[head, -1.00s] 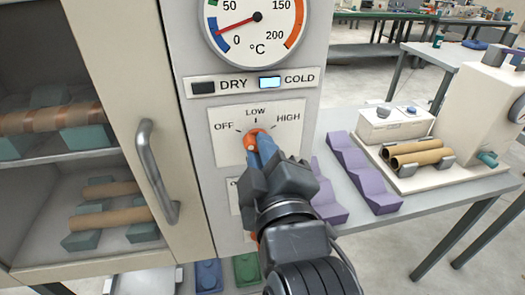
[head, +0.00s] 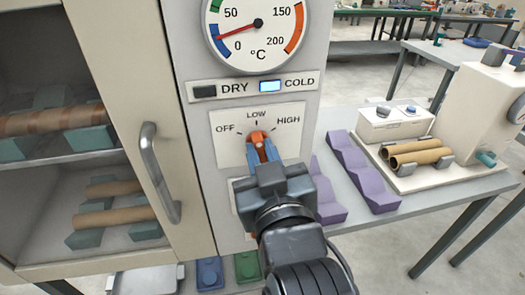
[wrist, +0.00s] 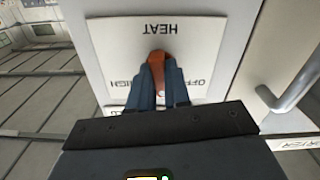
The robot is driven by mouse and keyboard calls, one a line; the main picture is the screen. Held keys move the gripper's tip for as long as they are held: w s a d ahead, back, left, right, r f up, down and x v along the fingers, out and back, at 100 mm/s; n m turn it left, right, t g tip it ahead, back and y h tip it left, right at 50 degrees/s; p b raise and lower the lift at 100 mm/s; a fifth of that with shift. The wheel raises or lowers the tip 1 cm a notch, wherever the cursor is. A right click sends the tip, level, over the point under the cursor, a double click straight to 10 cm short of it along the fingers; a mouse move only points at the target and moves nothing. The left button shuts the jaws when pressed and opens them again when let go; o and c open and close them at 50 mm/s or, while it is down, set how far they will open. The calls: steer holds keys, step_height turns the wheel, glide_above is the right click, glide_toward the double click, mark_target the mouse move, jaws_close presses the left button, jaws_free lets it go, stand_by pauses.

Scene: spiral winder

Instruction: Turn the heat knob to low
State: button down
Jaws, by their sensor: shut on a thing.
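The heat knob (head: 257,138) is orange-red and sits on a white label plate (head: 225,150) marked OFF, LOW and HIGH. My gripper (head: 263,158) is shut on the knob, with one blue finger on each side. In the wrist view, the knob (wrist: 158,58) shows between the fingers (wrist: 160,88), with the lettering upside down. The knob's bar stands nearly upright in the head view, roughly in line with LOW. The fingers hide part of it, so its exact angle is hard to tell.
The COLD lamp (head: 270,86) is lit and the DRY lamp (head: 204,91) is dark. A cabinet door handle (head: 160,175) sticks out left of my gripper. Purple cradles (head: 365,175) stand on the table to the right.

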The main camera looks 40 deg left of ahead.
steer(key=shift+m, duration=0.9)
steer(key=c, duration=1.1)
jaws_free()
steer(key=shift+b+v, duration=0.65)
steer(key=shift+v, duration=3.25)
